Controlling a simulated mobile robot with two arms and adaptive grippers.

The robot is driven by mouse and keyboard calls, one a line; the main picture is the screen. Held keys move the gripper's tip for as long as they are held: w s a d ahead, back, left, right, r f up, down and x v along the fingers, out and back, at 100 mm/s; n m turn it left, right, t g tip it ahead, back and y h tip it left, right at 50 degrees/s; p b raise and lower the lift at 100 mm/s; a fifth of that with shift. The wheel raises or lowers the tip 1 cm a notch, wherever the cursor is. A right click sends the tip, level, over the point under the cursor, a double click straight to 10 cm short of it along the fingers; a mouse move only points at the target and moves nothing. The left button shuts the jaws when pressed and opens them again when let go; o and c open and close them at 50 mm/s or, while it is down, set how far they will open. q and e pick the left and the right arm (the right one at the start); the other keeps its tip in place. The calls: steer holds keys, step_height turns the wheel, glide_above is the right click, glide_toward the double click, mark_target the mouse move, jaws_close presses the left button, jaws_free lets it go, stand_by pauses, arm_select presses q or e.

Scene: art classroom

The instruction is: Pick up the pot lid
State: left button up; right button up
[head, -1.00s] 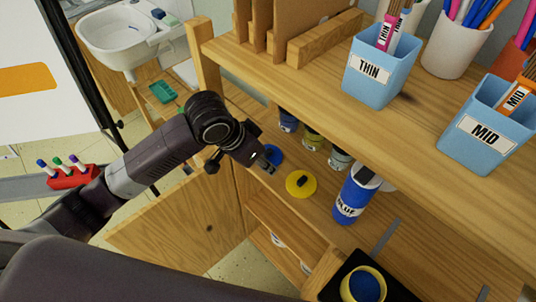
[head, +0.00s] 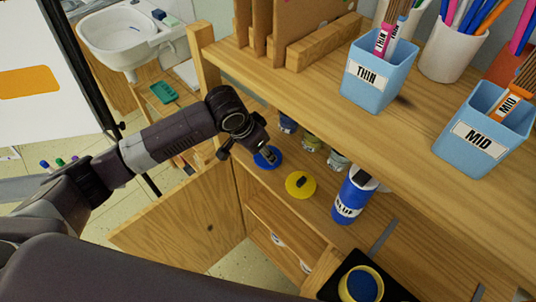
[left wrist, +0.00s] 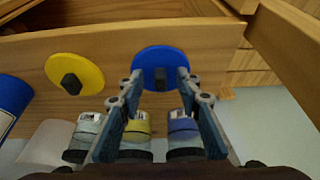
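A round blue lid (head: 258,160) with a black knob lies on the wooden shelf below the top board. In the left wrist view the blue lid (left wrist: 160,56) shows its knob between my two fingertips. My left gripper (head: 268,154) is over this lid in the head view, partly covering it. The left wrist view shows the left gripper (left wrist: 160,78) open, with a gap on each side of the knob. A yellow lid (head: 301,179), also with a black knob, lies to the right; it also shows in the left wrist view (left wrist: 75,58). My right gripper is not in view.
Several paint jars (head: 312,143) stand behind the lids, and a blue bottle (head: 353,195) stands right of the yellow lid. The upper board (head: 300,88) overhangs the jars and carries the blue THIN cup (head: 375,80). An open cabinet door (head: 190,215) is below left.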

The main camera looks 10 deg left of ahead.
arm_select(q)
steer(key=shift+f, duration=0.1)
steer(key=shift+c, duration=0.4)
jaws_close()
